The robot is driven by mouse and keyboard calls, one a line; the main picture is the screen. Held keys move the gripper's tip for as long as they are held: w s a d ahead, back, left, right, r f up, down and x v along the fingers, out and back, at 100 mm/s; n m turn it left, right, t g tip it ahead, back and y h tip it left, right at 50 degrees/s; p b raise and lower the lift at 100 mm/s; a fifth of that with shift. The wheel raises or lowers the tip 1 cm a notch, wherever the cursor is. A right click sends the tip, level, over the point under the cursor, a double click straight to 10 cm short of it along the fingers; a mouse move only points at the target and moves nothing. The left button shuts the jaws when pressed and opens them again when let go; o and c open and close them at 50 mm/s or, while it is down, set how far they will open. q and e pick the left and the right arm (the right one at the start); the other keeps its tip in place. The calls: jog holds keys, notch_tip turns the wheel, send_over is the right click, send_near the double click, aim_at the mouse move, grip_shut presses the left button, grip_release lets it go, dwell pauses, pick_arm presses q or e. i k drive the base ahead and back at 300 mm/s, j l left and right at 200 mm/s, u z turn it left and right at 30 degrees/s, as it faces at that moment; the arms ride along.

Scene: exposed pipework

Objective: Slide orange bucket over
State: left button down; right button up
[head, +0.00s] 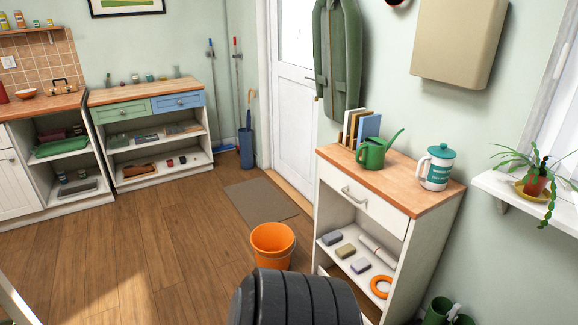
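The orange bucket (272,247) stands upright on the wooden floor in the middle of the head view. It is open at the top, and no contents can be made out. It is just left of the white shelf unit and in front of the grey-brown doormat, with a gap to both. Its lower edge is close to a dark ribbed shape that fills the bottom of the view. Neither my left nor my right gripper is in view, and nothing touches the bucket from the sides that I can see.
The white shelf unit (365,210) on the right carries a green watering can (373,151) and a white-and-teal jug (436,168). The doormat (260,200) lies before the white door (294,110). Open floor (150,245) spreads left of the bucket. Cabinets (150,120) line the back left.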

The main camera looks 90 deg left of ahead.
aim_at(272, 243)
jog(key=u, duration=2.9)
jog(key=z, duration=0.5)
jog(key=i+j+z, duration=0.2)
jog(key=j+z, duration=0.15)
jog(key=i+j+z, duration=0.15)
jog(key=j+z, duration=0.2)
jog(key=i+j+z, duration=0.1)
jog(key=j+z, duration=0.25)
